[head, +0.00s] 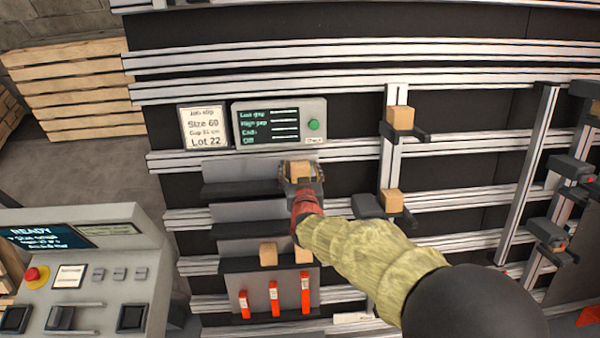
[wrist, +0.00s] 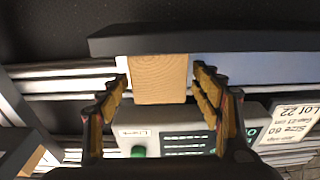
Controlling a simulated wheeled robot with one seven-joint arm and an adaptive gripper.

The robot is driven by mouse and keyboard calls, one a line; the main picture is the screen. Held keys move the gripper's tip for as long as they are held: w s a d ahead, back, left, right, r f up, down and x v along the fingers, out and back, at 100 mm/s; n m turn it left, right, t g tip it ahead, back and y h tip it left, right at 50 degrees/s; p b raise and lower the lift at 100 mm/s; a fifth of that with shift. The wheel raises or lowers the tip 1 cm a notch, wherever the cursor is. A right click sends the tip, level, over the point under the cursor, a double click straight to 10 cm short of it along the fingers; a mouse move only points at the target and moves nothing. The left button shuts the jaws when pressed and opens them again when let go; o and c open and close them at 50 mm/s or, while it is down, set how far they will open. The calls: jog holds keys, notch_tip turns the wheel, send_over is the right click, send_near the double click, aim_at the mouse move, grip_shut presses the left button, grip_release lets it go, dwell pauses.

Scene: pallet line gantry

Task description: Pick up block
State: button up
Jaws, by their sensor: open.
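A light wooden block (head: 299,168) sits at the upper shelf of the rack in the head view, at my gripper (head: 301,178). In the wrist view the block (wrist: 158,92) shows its grained face between the two fingers of my gripper (wrist: 160,78), against a dark shelf edge (wrist: 210,40). The fingers are open, one on each side of the block, with a visible gap on both sides. My gripper partly hides the block in the head view.
Other wooden blocks sit on a holder (head: 401,118), a lower holder (head: 393,202) and a lower shelf (head: 268,254). A display box (head: 278,122) and job slip (head: 202,127) are above left. Red upright pieces (head: 305,293) stand below. A control console (head: 85,270) stands left.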

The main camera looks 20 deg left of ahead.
jog(key=shift+w+a, duration=0.1)
jog(key=shift+w, duration=0.05)
jog(key=shift+c, duration=0.9)
jog(key=c, duration=1.1)
jog(key=shift+c, duration=0.6)
